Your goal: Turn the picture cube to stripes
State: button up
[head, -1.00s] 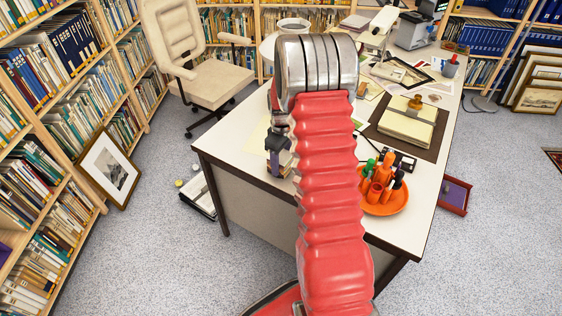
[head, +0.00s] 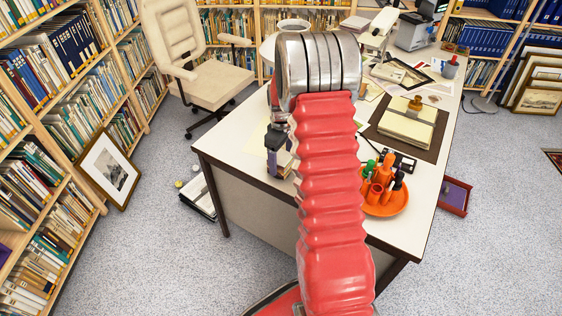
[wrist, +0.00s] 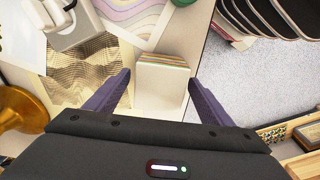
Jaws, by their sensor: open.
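The picture cube (wrist: 160,88) stands on the desk in the wrist view. It shows a pale, nearly blank face and a narrow band of coloured stripes along its far edge. My gripper (wrist: 158,77) is open, with one purple-grey finger on each side of the cube. I cannot tell whether either finger touches it. In the head view the cube (head: 286,163) is partly visible at the desk's left edge, below my gripper (head: 275,138). My arm hides part of this area.
The white desk (head: 240,150) holds an orange tray (head: 390,205) of bottles at the right and a boxed book (head: 407,125) behind it. In the wrist view a patterned sheet (wrist: 85,75) lies left of the cube. A chair (head: 205,75) stands behind the desk's left side.

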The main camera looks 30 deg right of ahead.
aim_at(281, 157)
notch_tip(281, 157, up, 12)
dwell(0.5)
dwell(0.5)
